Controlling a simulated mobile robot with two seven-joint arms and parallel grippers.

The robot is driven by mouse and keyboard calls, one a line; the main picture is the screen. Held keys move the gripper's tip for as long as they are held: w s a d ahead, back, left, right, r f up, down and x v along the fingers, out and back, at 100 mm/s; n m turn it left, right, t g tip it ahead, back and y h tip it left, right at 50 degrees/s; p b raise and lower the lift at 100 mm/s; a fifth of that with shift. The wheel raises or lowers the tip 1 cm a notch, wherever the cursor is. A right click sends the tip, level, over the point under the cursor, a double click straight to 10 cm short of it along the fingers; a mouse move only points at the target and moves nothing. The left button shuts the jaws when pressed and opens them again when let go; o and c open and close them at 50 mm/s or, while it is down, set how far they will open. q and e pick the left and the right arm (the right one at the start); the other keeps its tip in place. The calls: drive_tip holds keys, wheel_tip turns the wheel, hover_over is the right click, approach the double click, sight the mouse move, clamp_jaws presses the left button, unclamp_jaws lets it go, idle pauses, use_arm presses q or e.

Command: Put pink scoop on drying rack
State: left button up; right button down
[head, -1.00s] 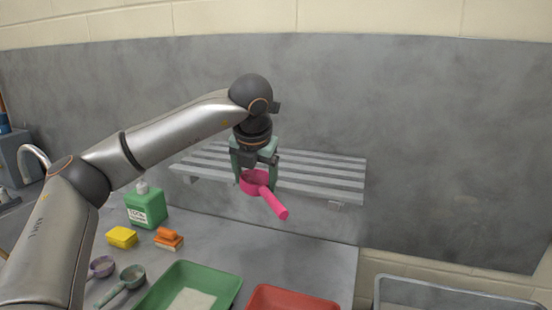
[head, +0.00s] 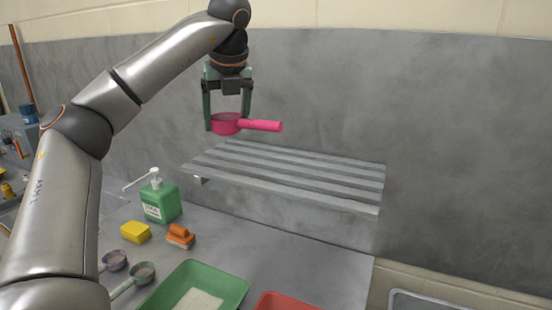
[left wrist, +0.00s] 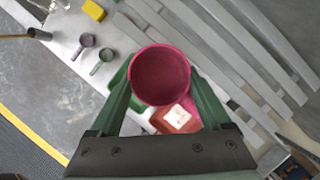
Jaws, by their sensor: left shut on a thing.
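The pink scoop (head: 262,125) is held in my left gripper (head: 228,122), its cup between the two green fingers and its handle pointing right in the head view. In the head view the scoop appears above the rack's back left part, clear of the slats. My right gripper is not in view.
Below the rack, the counter holds a green soap bottle (head: 160,200), a yellow sponge (head: 136,231), an orange brush (head: 180,236), a purple scoop (head: 115,260), a green scoop (head: 135,281), a green tub (head: 237,286) and a red tub (head: 285,302).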

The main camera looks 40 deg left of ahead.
use_arm(q)
drive_tip(key=w+f, duration=0.2)
drive_tip(key=w, duration=0.1)
drive_tip(key=w+d+f, duration=0.1)
drive_tip(key=w+f, duration=0.2)
drive_tip(key=w, duration=0.1)
drive_tip(key=w+d+f, duration=0.1)
drive_tip(key=w+f, duration=0.2)
drive_tip(key=w, duration=0.1)
drive_tip(key=shift+d, duration=0.2)
drive_tip(key=shift+w+f, duration=0.15)
drive_tip(key=shift+f, duration=0.65)
drive_tip(key=shift+w+f, duration=0.1)
drive_tip(key=shift+f, duration=1.05)
drive_tip(key=shift+f, duration=0.15)
drive_tip(key=o, duration=1.3)
